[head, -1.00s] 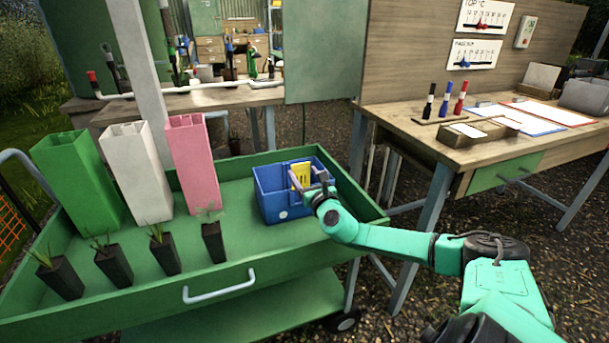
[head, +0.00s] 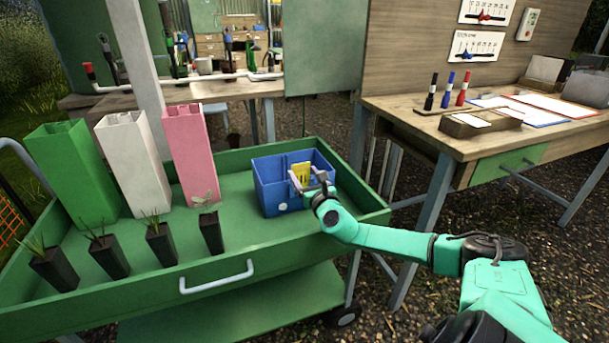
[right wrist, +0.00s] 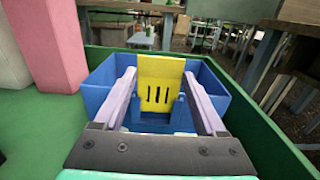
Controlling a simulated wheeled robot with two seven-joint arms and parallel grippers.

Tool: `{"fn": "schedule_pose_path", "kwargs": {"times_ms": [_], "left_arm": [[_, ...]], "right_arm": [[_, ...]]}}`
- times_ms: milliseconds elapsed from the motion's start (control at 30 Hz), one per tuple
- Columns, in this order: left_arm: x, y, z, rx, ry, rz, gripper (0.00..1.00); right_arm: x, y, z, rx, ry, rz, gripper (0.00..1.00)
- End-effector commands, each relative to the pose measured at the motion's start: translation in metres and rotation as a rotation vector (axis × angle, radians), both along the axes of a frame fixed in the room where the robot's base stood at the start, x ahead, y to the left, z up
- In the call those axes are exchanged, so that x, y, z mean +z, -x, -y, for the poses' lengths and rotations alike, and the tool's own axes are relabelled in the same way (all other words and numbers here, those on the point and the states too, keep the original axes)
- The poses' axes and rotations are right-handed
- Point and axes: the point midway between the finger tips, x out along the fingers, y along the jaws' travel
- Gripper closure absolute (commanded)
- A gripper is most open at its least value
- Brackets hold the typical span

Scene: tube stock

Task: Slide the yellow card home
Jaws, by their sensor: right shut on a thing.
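The yellow card (head: 302,173) stands upright in the blue bin (head: 270,193), at the bin's middle divider. In the right wrist view the card (right wrist: 160,85) has several dark slots, and its top rises above the bin's far rim. Its lower end meets a blue holder (right wrist: 155,118) inside the bin; how deep it sits is hidden. My right gripper (right wrist: 160,82) reaches over the bin's near side, with its pale fingers shut on the card's two side edges. My left gripper is not in view.
The bin stands at the right end of a green cart (head: 225,262). Pink (head: 190,155), white (head: 135,160) and green (head: 72,175) square tubes and several potted seedlings (head: 160,243) stand to its left. A wooden desk (head: 440,125) is at right.

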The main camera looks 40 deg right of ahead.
Motion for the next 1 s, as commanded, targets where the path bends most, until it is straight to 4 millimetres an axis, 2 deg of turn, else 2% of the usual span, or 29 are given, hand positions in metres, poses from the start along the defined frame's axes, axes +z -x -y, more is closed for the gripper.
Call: {"fn": "schedule_pose_path", "kwargs": {"times_ms": [233, 267, 300, 667, 833, 933, 1000], "left_arm": [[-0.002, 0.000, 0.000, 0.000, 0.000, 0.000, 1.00], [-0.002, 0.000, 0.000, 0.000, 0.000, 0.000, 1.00], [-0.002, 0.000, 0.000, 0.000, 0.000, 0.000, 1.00], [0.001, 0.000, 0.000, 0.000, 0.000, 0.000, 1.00], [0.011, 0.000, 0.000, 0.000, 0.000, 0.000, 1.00], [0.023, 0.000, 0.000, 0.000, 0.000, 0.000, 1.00], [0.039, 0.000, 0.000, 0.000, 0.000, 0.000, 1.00]], "right_arm": [[-0.002, 0.000, 0.000, 0.000, 0.000, 0.000, 0.86], [-0.002, 0.000, 0.000, 0.000, 0.000, 0.000, 0.16], [-0.002, 0.000, 0.000, 0.000, 0.000, 0.000, 0.00], [-0.001, 0.006, -0.002, 0.000, 0.001, -0.003, 0.00], [0.000, 0.033, -0.012, 0.005, 0.005, -0.009, 0.00], [0.002, 0.055, -0.020, 0.005, 0.006, -0.010, 0.00], [0.005, 0.076, -0.027, 0.005, 0.005, -0.012, 0.00]]}}
